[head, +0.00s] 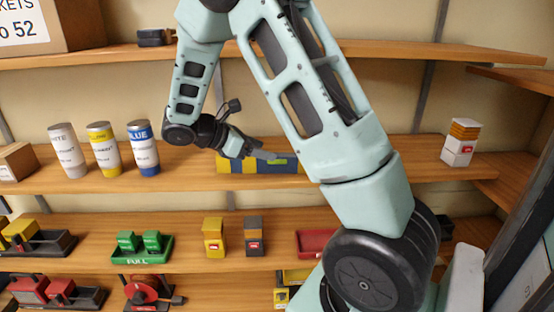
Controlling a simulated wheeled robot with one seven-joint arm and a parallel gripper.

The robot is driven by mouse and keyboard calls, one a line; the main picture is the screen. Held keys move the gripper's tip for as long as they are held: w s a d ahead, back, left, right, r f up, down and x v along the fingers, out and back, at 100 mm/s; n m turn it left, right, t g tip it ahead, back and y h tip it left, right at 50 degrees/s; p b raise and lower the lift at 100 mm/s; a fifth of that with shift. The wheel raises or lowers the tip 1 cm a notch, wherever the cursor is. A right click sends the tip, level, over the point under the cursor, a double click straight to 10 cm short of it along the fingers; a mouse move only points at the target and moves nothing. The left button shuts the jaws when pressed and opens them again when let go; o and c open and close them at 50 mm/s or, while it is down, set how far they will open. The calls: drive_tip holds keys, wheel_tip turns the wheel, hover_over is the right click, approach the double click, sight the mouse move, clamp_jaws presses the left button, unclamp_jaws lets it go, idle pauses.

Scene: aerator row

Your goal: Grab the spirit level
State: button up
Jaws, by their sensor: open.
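A long block with yellow and dark blue bands and a small greenish patch, which looks like the spirit level (235,167), lies on the middle shelf. My gripper (266,155) is in front of its upper part and hides some of it. The gripper is open, seen from the side. I cannot tell whether the fingers touch the block or are around it. My forearm covers the area just right of the block.
White, yellow and blue cans (103,150) stand to the left on the same shelf (199,170). A white and orange box (460,143) stands far right. The shelf above (120,53) holds a small dark object (155,38). The shelf below holds green (140,244), yellow (213,238) and dark items.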

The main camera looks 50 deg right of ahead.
sight(277, 163)
drive_tip(key=p+x, duration=0.2)
drive_tip(key=x, duration=0.2)
drive_tip(key=shift+s+f, duration=0.1)
drive_tip(key=shift+s, duration=0.15)
drive_tip(key=c, duration=1.4)
